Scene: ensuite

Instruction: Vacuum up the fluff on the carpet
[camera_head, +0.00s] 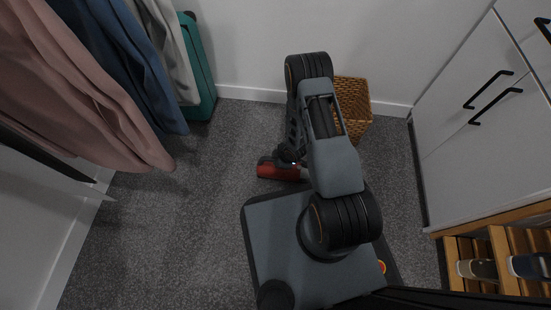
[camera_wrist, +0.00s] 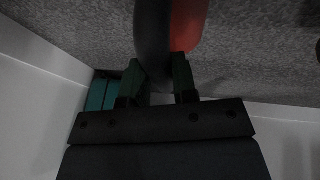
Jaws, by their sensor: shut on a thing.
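A red and dark handheld vacuum shows in the head view (camera_head: 275,170), low over the carpet (camera_head: 190,220) just ahead of my base. In the wrist view its dark handle (camera_wrist: 152,35) runs between my fingers, with the red body (camera_wrist: 187,25) beside it. My gripper (camera_wrist: 161,68) is shut on the handle. In the head view my arm hides most of the gripper and part of the vacuum. I cannot tell whether the vacuum touches the carpet. I cannot make out any fluff on the grey speckled carpet.
A wicker basket (camera_head: 355,105) stands by the back wall. A white cabinet (camera_head: 470,130) and a wooden shoe rack (camera_head: 498,245) line the right side. Bare carpet lies left of my base.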

